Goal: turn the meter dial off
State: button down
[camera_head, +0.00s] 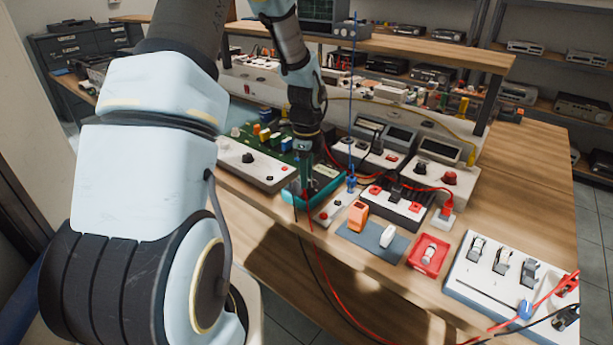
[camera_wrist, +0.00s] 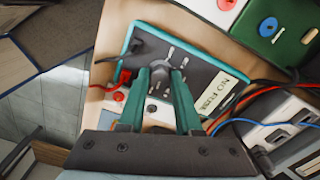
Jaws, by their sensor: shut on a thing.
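The meter (camera_head: 325,180) is a flat box with a teal rim and dark face, lying on the wooden bench. My gripper (camera_head: 305,150) reaches down over the meter from above. In the wrist view the teal fingers of my gripper (camera_wrist: 160,74) are shut on the round dial (camera_wrist: 161,84) in the middle of the face. The fingers partly hide the dial, and its pointing direction cannot be told.
Red and black cables run beside the meter. A green circuit board (camera_head: 285,140) and a grey panel with knobs (camera_head: 250,165) stand left of it. A black-and-white box with red terminals (camera_head: 395,205) and a red tray (camera_head: 429,255) are to the right. The bench's right side is clearer.

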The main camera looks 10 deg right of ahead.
jog(key=n, duration=0.5)
jog(key=shift+b, duration=0.35)
jog(key=n, duration=0.4)
jog(key=shift+n+b, duration=0.4)
jog(key=n, duration=0.4)
jog(key=shift+n, duration=0.3)
jog(key=n, duration=0.4)
jog(key=shift+n+b, duration=0.3)
jog(key=n, duration=0.4)
jog(key=shift+d+r+p, duration=0.1)
jog(key=shift+p, duration=0.2)
jog(key=n+p, duration=0.1)
jog(key=n, duration=0.3)
jog(key=n+p, duration=0.1)
jog(key=n, duration=0.2)
jog(key=shift+n, duration=0.3)
jog(key=shift+n+p, duration=0.75)
jog(key=shift+n, duration=1.05)
